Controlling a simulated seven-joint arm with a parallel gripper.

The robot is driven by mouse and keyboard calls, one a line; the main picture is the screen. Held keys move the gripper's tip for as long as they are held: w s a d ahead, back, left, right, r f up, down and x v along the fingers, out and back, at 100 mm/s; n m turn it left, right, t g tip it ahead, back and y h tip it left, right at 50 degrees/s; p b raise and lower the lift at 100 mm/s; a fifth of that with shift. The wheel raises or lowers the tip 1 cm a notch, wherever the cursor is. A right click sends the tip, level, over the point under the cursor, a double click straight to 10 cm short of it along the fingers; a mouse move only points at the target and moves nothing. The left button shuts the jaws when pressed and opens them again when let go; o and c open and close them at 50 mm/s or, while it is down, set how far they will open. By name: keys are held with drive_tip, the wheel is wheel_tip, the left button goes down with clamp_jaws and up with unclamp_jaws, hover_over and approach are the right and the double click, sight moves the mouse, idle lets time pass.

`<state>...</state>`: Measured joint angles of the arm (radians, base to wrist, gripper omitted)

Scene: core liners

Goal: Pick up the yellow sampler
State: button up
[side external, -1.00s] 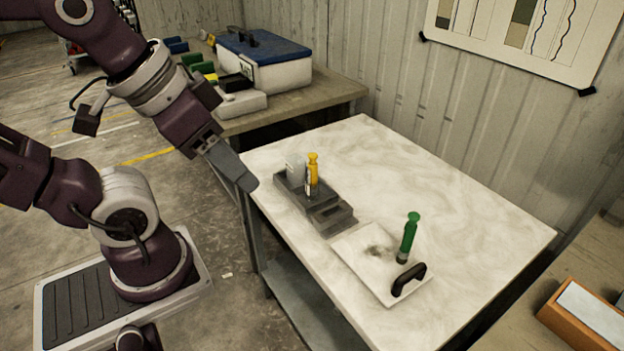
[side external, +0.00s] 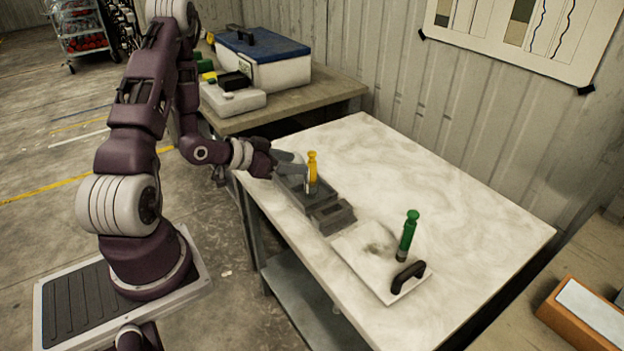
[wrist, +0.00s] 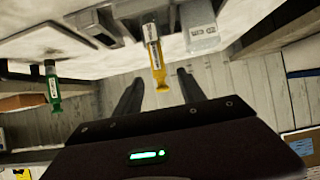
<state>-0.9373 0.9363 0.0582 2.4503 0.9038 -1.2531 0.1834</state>
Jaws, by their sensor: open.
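The yellow sampler (side external: 312,160) stands upright in the dark grey rack (side external: 330,217) on the marbled table. It also shows in the wrist view (wrist: 154,52), with a white label on its body. My gripper (side external: 300,166) is open and level beside the sampler's upper part, coming from the left. In the wrist view my gripper's fingers (wrist: 160,77) lie apart on either side of the sampler's yellow end. I cannot tell whether either finger touches it.
A clear labelled container (wrist: 199,28) stands close beside the sampler. A green sampler (side external: 408,236) stands on a white tray (side external: 372,279) with a black handle (side external: 408,277). The table's far right is bare. A blue-lidded cooler (side external: 262,62) sits on the bench behind.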

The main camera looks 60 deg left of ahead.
sight(308, 163)
drive_tip(key=x, duration=0.6)
drive_tip(key=shift+w+d, duration=0.15)
drive_tip(key=shift+w, duration=0.3)
clamp_jaws()
